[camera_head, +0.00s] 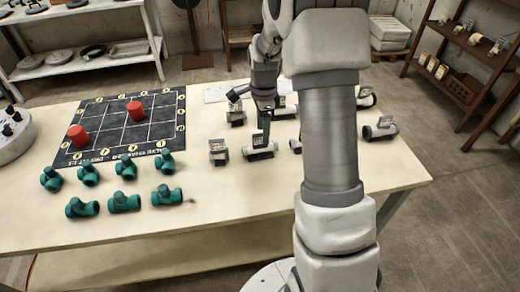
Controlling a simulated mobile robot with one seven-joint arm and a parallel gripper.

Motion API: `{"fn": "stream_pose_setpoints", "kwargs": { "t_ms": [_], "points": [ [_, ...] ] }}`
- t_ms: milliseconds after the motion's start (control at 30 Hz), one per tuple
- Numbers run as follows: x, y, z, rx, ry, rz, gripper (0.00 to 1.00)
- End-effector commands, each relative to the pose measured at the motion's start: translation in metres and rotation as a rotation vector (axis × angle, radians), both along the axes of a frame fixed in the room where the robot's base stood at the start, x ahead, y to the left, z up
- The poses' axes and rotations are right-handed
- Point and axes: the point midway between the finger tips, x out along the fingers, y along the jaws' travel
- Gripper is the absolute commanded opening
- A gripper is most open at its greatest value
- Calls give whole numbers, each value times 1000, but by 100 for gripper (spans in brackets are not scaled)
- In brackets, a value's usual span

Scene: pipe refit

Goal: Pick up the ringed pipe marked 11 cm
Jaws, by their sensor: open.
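Several short grey pipes with small tags lie on the right half of the table. One tagged pipe (260,152) lies directly below my gripper (264,136), whose fingers point down at it. I cannot tell whether they touch it. My gripper is open, seen edge-on. Other tagged pipes lie around it: one to the left (218,153), one behind left (236,115), one at the right (380,130) and one at the back right (365,98). The tag markings are too small to read, so I cannot tell which pipe is the 11 cm one. My arm partly hides the pipes near it.
The front table strip is bare. Shelves (455,60) stand behind right.

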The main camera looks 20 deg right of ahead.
Motion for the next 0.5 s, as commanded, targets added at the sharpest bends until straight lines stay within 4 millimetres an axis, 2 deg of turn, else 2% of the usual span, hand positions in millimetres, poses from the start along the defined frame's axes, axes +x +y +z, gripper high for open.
{"fn": "stream_pose_setpoints", "kwargs": {
  "t_ms": [167, 400, 500],
  "points": [
    [0, 2, -12, 1, 3, 0, 66],
    [1, 9, -47, 1, 3, -1, 66],
    [1, 8, -55, 1, 1, 0, 66]
  ]
}}
